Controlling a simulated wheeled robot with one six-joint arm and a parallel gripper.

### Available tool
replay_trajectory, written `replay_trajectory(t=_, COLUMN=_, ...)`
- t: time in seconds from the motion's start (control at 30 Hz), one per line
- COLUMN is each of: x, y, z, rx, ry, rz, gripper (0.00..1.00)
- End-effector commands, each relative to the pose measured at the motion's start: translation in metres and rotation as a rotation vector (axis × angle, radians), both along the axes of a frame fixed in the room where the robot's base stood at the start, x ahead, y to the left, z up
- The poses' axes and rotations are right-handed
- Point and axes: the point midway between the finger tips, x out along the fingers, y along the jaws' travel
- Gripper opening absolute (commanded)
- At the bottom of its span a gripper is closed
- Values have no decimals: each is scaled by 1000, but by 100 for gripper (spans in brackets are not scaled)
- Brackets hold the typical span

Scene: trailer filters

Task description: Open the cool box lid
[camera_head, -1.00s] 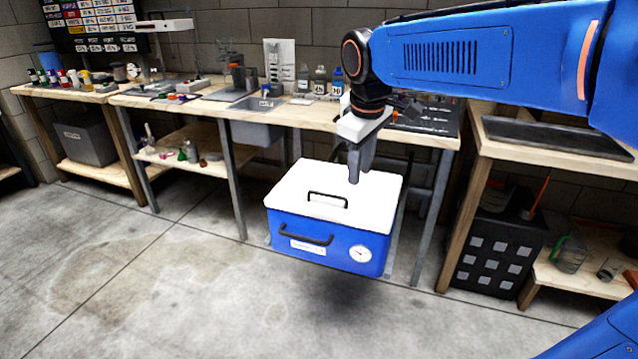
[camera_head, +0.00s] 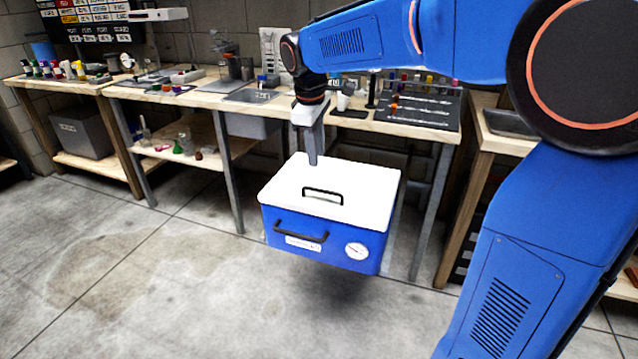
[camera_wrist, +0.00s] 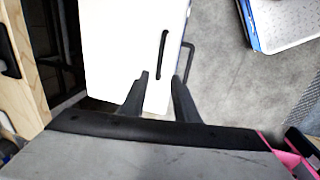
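The cool box is a blue box (camera_head: 336,246) with a white lid (camera_head: 360,180), a black lid handle (camera_head: 323,195), a black front handle (camera_head: 301,232) and a round dial. The lid lies shut on it. My gripper (camera_head: 312,163) points down over the lid's back left part in the head view, behind the lid handle; I cannot tell whether it touches. In the wrist view the two fingers of my gripper (camera_wrist: 160,78) are apart with nothing between them. The lid (camera_wrist: 115,40) and its handle (camera_wrist: 163,47) show just beyond the fingertips.
A workbench (camera_head: 215,99) with a sink and small items stands behind the box. A black tray of tools (camera_head: 418,108) lies on its right part. The concrete floor (camera_head: 180,290) in front and to the left is clear.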

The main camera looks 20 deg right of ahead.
Motion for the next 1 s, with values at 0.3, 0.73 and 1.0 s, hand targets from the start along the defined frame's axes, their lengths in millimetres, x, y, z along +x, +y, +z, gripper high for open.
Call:
replay_trajectory(t=0.3, x=9, y=-7, z=-57, rx=0, ry=3, rz=-1, gripper=28)
replay_trajectory(t=0.73, x=17, y=-13, z=-110, rx=0, ry=0, rz=-1, gripper=28)
replay_trajectory(t=1.0, x=18, y=-14, z=-115, rx=0, ry=-2, rz=-1, gripper=28)
